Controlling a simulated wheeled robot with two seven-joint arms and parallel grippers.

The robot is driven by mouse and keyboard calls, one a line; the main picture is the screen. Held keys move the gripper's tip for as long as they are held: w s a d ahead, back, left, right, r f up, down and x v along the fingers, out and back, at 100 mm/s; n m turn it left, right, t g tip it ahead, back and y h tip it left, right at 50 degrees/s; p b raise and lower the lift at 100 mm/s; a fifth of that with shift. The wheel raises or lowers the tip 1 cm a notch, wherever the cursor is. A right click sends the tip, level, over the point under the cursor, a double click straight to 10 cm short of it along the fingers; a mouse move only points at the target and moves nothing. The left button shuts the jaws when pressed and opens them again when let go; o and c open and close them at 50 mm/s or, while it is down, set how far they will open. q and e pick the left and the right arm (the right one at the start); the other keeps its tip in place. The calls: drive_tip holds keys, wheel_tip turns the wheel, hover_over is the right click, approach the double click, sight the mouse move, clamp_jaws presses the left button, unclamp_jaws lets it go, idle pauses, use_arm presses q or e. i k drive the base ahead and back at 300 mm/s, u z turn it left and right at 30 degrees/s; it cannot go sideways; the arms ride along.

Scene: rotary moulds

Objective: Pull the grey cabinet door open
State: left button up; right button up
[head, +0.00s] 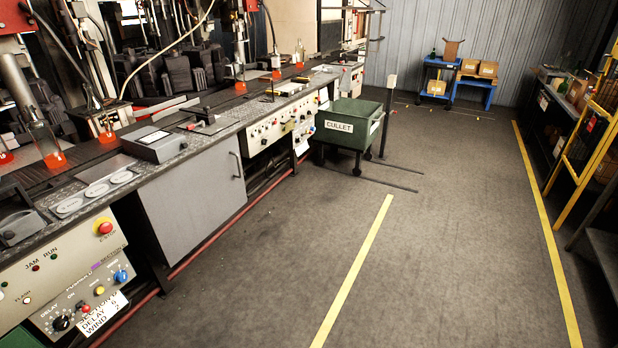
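The grey cabinet door (194,192) is set in the front of the long machine bench on the left of the head view. It looks shut, flush with the bench front. A slim vertical bar handle (237,165) is on its right side, near the top. Neither of my grippers shows in the head view.
A control panel (75,265) with knobs and a red button is left of the door. A green cullet bin (347,122) on wheels stands beyond it. A red pipe (232,222) runs low along the bench. Open floor (300,230) lies in front.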

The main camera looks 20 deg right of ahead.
sight(183, 206)
drive_tip(key=z, duration=1.35)
drive_tip(key=i, duration=1.95)
drive_tip(key=u, duration=0.55)
